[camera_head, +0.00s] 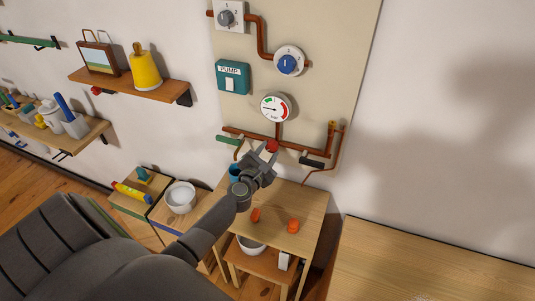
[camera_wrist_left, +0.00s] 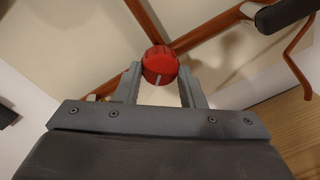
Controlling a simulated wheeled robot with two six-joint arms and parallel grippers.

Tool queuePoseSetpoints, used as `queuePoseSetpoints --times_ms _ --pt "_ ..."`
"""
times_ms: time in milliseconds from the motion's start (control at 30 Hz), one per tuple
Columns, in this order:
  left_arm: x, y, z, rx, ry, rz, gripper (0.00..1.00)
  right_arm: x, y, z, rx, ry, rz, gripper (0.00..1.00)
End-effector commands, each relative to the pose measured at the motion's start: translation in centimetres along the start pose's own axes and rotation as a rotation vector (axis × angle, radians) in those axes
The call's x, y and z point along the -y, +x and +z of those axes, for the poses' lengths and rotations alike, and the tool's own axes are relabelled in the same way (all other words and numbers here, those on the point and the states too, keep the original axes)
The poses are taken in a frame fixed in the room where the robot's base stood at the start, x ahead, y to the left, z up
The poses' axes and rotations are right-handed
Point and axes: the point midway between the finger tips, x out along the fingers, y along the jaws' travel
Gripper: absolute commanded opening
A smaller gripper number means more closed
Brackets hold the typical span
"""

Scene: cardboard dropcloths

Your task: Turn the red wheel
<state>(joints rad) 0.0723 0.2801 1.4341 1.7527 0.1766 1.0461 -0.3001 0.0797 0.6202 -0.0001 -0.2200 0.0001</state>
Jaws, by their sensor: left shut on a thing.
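The red wheel (camera_head: 271,146) is a small ribbed knob on the copper pipework of the wall panel. In the left wrist view the red wheel (camera_wrist_left: 159,66) shows a pale line on its face, pointing down and slightly left. My left gripper (camera_head: 268,153) reaches up to it from below. In the left wrist view the fingers of my left gripper (camera_wrist_left: 160,82) stand on both sides of the wheel and are shut on it. The finger tips partly hide the wheel's sides. My right gripper is in neither view.
Copper pipes (camera_head: 300,147) run beside the wheel, with a green lever (camera_head: 229,139) left and a black lever (camera_head: 311,161) right. A pressure gauge (camera_head: 275,108) sits above. A small wooden table (camera_head: 290,200) with orange objects stands below.

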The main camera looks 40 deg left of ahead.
Motion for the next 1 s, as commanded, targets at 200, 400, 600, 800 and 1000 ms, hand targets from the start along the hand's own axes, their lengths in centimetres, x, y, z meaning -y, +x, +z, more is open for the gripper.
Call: queuePoseSetpoints --times_ms 200,400,600,800,1000 --pt "0.11 -0.09 -0.20 -0.001 -0.032 -0.002 0.13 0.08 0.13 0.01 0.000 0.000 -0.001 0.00" --pt "0.11 -0.09 -0.20 -0.001 -0.036 -0.003 0.13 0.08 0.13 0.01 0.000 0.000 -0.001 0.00" --pt "0.12 -0.09 -0.21 -0.002 -0.035 -0.003 0.37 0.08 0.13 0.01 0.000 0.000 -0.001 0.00" --pt "0.08 -0.06 -0.14 0.000 -0.035 -0.002 0.58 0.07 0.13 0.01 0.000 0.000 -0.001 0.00" --pt "0.05 -0.04 -0.07 0.001 -0.034 -0.001 0.58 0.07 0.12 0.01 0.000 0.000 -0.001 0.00"
